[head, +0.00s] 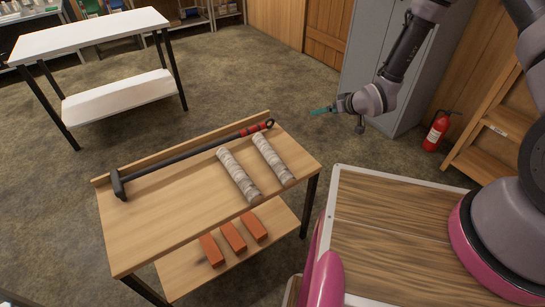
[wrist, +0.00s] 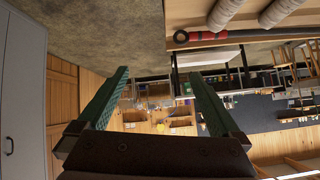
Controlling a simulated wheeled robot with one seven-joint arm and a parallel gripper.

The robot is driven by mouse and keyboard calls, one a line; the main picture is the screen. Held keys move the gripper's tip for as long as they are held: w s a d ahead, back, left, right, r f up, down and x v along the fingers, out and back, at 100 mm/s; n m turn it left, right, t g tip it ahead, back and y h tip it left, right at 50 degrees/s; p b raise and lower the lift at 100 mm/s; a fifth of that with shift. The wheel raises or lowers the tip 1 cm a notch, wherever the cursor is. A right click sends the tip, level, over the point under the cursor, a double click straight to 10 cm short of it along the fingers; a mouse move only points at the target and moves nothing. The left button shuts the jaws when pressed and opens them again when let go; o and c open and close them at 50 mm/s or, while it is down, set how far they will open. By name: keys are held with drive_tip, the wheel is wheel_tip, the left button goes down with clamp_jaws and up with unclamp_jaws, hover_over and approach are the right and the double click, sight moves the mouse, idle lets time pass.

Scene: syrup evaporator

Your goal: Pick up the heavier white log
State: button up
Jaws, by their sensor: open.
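Two whitish logs lie side by side on the wooden table (head: 150,235): a left log (head: 238,174) and a right log (head: 272,158). They look alike in size, and I cannot tell by sight which is heavier. In the wrist view, parts of both logs show at the top: one log (wrist: 224,12) and another log (wrist: 277,13). My gripper (head: 318,111) is in the air to the upper right of the table, apart from both logs. In the wrist view its green fingers (wrist: 160,95) are spread with nothing between them.
A long black tool with a red grip (head: 190,158) lies along the table's back edge. Several orange bricks (head: 233,237) are on its lower shelf. A grey cabinet (head: 363,50) and a red fire extinguisher (head: 437,131) stand at right. A white table (head: 90,37) is at upper left, with open floor between.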

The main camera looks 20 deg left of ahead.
sight(279, 158)
drive_tip(key=s+a+f+y, duration=0.1)
drive_tip(key=s+a+f, duration=0.1)
drive_tip(key=s+f, duration=0.2)
drive_tip(key=s+a+f+y, duration=0.1)
drive_tip(key=s+a+f, duration=0.1)
drive_tip(key=s+f, duration=0.3)
drive_tip(key=s+a+f+n+y, duration=0.1)
drive_tip(key=s+a+f, duration=0.1)
drive_tip(key=s+f, duration=0.2)
drive_tip(key=shift+s+a+f+g, duration=0.15)
drive_tip(key=shift+a+f+g, duration=0.2)
drive_tip(key=shift+a+g, duration=0.05)
drive_tip(key=x, duration=0.4)
drive_tip(key=shift+a+f, duration=0.15)
drive_tip(key=shift+a, duration=0.2)
drive_tip(key=x, duration=0.4)
drive_tip(key=shift+a, duration=0.55)
drive_tip(key=shift+a+f, duration=0.2)
drive_tip(key=shift+a, duration=0.25)
drive_tip(key=shift+w+r, duration=0.1)
drive_tip(key=shift+w, duration=0.15)
clamp_jaws()
